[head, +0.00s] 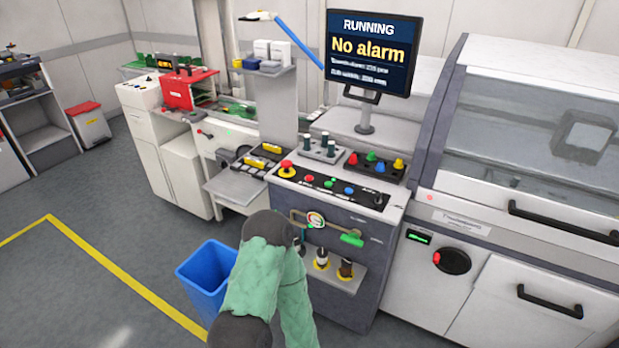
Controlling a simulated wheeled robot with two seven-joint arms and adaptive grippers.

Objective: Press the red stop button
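The red stop button (287,166) is a red mushroom head on a yellow base. It sits at the left end of the black control panel (331,188) on the middle cabinet, beside a row of smaller coloured buttons. One of my arms, in a green sleeve, rises from the bottom edge in front of this cabinet, below and left of the button. Nothing touches the button. Neither gripper shows in the head view. The monitor (370,50) above reads "RUNNING" and "No alarm".
A tray of coloured knobs (376,165) stands behind the panel. A gauge with a green-handled pipe (318,219) juts from the cabinet front. A blue bin (206,275) stands on the floor at left. A covered machine (540,150) is at right.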

